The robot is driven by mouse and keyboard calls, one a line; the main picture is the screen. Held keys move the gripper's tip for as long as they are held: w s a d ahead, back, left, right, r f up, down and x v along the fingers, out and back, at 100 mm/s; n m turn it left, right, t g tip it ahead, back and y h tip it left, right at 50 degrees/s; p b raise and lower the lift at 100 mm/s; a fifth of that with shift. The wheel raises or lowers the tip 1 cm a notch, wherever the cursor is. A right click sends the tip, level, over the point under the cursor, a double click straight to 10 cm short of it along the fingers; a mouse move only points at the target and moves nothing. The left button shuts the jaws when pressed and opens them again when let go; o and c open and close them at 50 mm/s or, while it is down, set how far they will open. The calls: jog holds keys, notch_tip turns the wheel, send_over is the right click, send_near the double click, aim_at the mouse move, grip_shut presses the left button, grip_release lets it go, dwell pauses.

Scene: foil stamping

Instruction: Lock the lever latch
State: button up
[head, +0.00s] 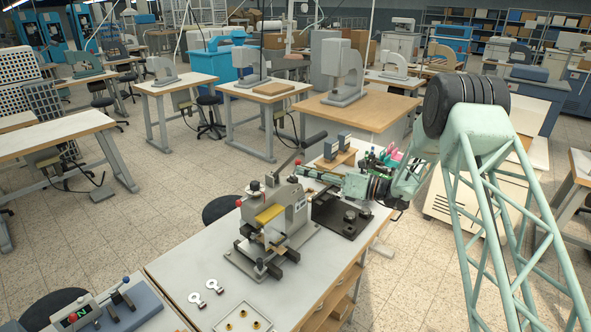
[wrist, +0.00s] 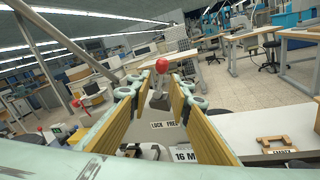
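The lever latch is a short grey lever with a red ball knob (head: 292,179). In the wrist view the knob (wrist: 161,66) stands upright above a "LOCK FREE" label (wrist: 165,125). The stamping press (head: 270,224) carrying it stands on the near table. My gripper (head: 302,171) reaches in from the right behind the press. In the wrist view its fingers (wrist: 158,80) are spread, with yellow inner pads. The knob shows between the fingertips and looks slightly beyond them. I see no contact with it. The lever's base is partly hidden.
A long press handle (head: 315,139) rises beside the gripper; its bar crosses the wrist view's upper left (wrist: 62,35). A second red knob (head: 238,203) is on the press's left. A black fixture (head: 345,214) stands right of the press.

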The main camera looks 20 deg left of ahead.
jog(key=shift+w+a, duration=0.2)
jog(key=shift+a, duration=1.9)
grip_shut()
